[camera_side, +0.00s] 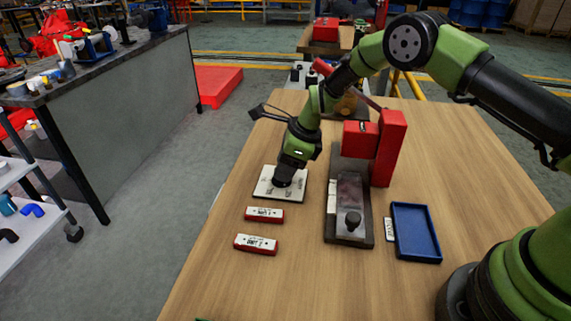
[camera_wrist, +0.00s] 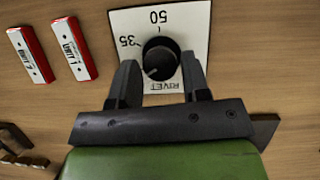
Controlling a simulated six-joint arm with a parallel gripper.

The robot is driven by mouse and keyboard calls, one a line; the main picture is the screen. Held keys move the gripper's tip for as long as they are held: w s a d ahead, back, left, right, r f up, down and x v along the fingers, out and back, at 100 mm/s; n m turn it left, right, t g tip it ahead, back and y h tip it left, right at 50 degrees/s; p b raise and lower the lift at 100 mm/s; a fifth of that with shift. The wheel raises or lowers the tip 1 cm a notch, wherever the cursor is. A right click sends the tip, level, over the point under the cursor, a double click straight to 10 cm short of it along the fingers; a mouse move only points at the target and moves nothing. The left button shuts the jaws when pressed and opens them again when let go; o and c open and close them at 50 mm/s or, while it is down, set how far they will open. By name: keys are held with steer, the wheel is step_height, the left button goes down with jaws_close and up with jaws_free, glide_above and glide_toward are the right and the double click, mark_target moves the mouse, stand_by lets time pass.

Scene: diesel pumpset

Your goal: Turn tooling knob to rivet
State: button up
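The tooling knob (camera_wrist: 160,60) is a round black knob on a white square dial plate (camera_wrist: 200,25). In the wrist view the plate's marks 35, 50 and RIVET show upside down, RIVET on the side nearest my gripper. A small light mark shows on the knob's lower left; I cannot tell for sure what it points to. My gripper (camera_wrist: 159,68) has one dark finger on each side of the knob, very close to it; whether they touch is unclear. In the side view my gripper (camera_side: 284,182) is down at the plate (camera_side: 267,192) and hides the knob.
Two red-and-white labelled blocks (camera_side: 264,214) (camera_side: 256,244) lie in front of the plate. A red press (camera_side: 390,148) on a dark base stands to the right, with a blue tray (camera_side: 416,232) beside it. The table front is clear.

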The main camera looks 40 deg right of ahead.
steer(key=c, duration=0.5)
steer(key=shift+n, duration=0.3)
steer(key=n+g, duration=0.1)
steer(key=n, duration=0.2)
steer(key=shift+w+d+n+y, duration=0.1)
steer(key=shift+n+y, duration=0.2)
steer(key=shift+y, duration=0.1)
steer(key=n+g, duration=0.2)
steer(key=n, duration=0.2)
steer(key=shift+w, duration=0.15)
steer(key=shift+n, duration=0.5)
steer(key=o, duration=0.9)
